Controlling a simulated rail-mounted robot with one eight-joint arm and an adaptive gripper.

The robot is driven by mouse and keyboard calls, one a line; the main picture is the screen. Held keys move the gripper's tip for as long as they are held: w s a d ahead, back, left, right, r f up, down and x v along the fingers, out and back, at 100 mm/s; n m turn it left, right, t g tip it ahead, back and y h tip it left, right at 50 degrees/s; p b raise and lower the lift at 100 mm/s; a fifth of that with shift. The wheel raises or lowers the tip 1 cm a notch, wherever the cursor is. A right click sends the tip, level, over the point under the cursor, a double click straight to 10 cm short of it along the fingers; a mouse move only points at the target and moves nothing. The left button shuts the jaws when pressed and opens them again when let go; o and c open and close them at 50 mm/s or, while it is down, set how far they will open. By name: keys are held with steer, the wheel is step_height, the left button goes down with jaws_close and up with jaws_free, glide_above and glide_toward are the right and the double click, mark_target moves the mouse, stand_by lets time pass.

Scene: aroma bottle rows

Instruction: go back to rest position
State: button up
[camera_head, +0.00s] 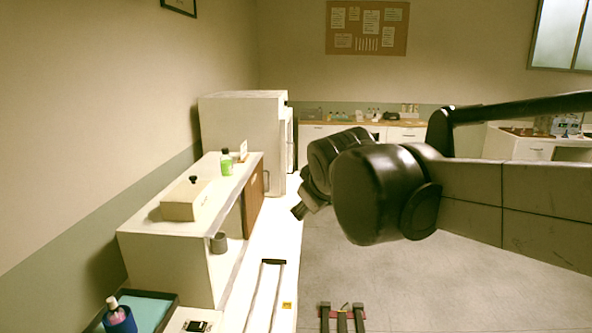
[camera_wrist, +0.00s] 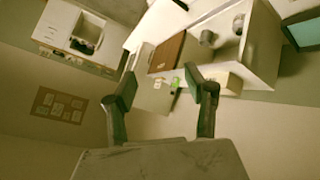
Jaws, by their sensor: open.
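My gripper (camera_wrist: 160,82) shows in the wrist view with its two dark fingers spread apart and nothing between them. My arm reaches in from the right in the head view, raised over the floor. Its dark end is near the middle, to the right of the white cabinet. A bottle with green liquid and a dark cap (camera_head: 226,162) stands on the cabinet top, well away from my gripper. It also shows small and tilted beyond the fingers in the wrist view (camera_wrist: 175,83).
The white cabinet (camera_head: 165,255) carries a beige box (camera_head: 186,202) with a dark knob. A grey cup (camera_head: 218,243) stands in its open bay. A blue container (camera_head: 119,319) with a pink bottle is at lower left. Open floor (camera_head: 430,280) lies under my arm.

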steer(key=s+d+f+m+g, duration=0.1)
steer(key=s+d+f+m, duration=0.3)
steer(key=s+d+f, duration=0.4)
steer(key=s+d+f+m+g+h+b, duration=0.1)
steer(key=s+d+f+m, duration=0.3)
steer(key=s+d+f, duration=0.4)
steer(key=s, duration=0.6)
steer(key=shift+s+g+b, duration=0.3)
steer(key=shift+s+g, duration=0.1)
